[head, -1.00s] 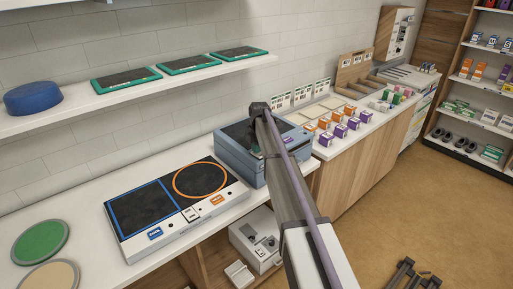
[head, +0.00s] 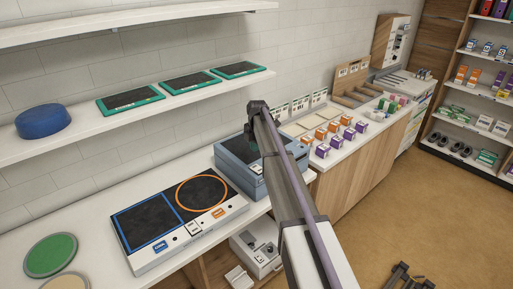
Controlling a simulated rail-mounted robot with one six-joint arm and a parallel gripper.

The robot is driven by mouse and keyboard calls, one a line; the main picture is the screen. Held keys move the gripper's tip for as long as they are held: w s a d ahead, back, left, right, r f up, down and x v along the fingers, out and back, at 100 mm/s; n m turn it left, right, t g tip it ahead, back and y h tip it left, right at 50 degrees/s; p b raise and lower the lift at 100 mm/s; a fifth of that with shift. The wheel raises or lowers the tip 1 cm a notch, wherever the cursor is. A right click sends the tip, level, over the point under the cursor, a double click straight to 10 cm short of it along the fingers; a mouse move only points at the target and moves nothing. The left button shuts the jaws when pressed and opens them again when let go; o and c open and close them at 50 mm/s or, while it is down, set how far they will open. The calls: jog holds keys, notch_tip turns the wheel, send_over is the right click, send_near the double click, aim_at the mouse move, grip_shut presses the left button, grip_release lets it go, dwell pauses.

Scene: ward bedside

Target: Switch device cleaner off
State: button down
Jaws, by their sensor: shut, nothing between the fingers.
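A blue-grey box-shaped device (head: 236,172) with a dark top stands on the white counter, and I take it to be the device cleaner; no label is readable. My arm crosses in front of its right part, hiding that side and any switch there. My gripper (head: 250,137) is at the far end of the arm, small and dark, over or in front of the device's back right area. It looks shut and empty. I cannot tell whether it touches the device. No on or off light is readable.
Left of the device lies a two-zone panel (head: 178,222) with blue and orange outlines. A shelf above holds several green-edged tablets and a blue round pad (head: 43,121). Small boxes (head: 335,138) stand to the right. A white machine (head: 258,246) sits below the counter.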

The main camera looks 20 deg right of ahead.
jog(key=r+p, duration=0.2)
jog(key=r, duration=0.1)
jog(key=r+p, duration=0.1)
jog(key=r, duration=0.1)
jog(key=shift+w+a+r, duration=0.1)
jog(key=shift+w+r, duration=0.1)
jog(key=shift+w, duration=0.15)
jog(key=s+a+f+m+b, duration=0.4)
jog(key=s+f+m+b, duration=0.1)
jog(key=s, duration=0.8)
jog(key=s+a+f+m+b, duration=0.4)
jog(key=s+f+m+b, duration=0.2)
jog(key=s+m, duration=0.4)
jog(key=s+a+f+m+b, duration=0.3)
jog(key=s+f+m+b, duration=0.3)
jog(key=s, duration=1.2)
jog(key=shift+a+f+m+g, duration=0.4)
jog(key=shift+m, duration=0.3)
